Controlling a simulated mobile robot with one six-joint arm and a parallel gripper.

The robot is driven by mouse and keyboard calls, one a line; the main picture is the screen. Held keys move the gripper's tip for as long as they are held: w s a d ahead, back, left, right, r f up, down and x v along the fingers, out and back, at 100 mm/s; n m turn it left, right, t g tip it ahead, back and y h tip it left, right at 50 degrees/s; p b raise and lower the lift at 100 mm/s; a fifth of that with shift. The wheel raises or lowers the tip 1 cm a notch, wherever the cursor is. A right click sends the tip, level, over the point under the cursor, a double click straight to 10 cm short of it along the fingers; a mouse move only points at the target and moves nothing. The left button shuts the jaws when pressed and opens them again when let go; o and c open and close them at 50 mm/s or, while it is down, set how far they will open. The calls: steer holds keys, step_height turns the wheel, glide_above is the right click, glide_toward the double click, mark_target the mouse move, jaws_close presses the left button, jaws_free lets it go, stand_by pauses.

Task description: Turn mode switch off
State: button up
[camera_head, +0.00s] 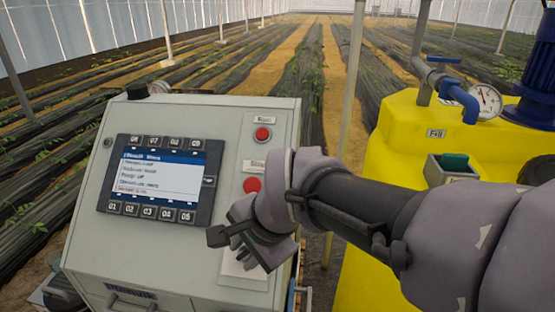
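The grey control cabinet (90,255) stands at the left with its sloped front facing me. My gripper (238,243) is in front of the cabinet's lower right face, below the larger red button. I cannot tell whether it touches the panel or how its fingers stand. A pale plate (243,272) shows partly beneath it. I see no mode switch; my gripper and wrist hide part of that area.
A grey post (353,80) rises between tank and cabinet. Crop rows lie behind.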

jaws_close()
steer(key=shift+r+p, duration=0.1)
steer(key=shift+p, duration=0.2)
steer(key=n+p, duration=0.1)
steer(key=n+h+p, duration=0.1)
steer(key=p, duration=0.1)
steer(key=shift+a+r+g+p, duration=0.1)
steer(key=shift+r+g+p, duration=0.2)
steer(key=shift+g, duration=0.1)
steer(key=n+h+p, duration=0.1)
steer(key=n+p, duration=0.1)
steer(key=n+h+p, duration=0.1)
steer(key=p, duration=0.2)
steer(key=shift+w+a+n+g, duration=0.1)
steer(key=shift+a+n+g, duration=0.05)
steer(key=shift+n+g, duration=0.25)
steer(key=n+h+p, duration=0.1)
steer(key=n+p, duration=0.1)
steer(key=n+h+p, duration=0.2)
steer(key=shift+a+f+p, duration=0.15)
steer(key=shift+a+p, duration=0.05)
steer(key=shift+p, duration=0.1)
steer(key=n+h+p, duration=0.1)
steer(key=n, duration=0.1)
steer(key=n+t+h+p, duration=0.1)
steer(key=n+h+p, duration=0.1)
steer(key=shift+a+f+n, duration=0.15)
steer(key=shift+f+n, duration=0.05)
steer(key=shift+n, duration=0.1)
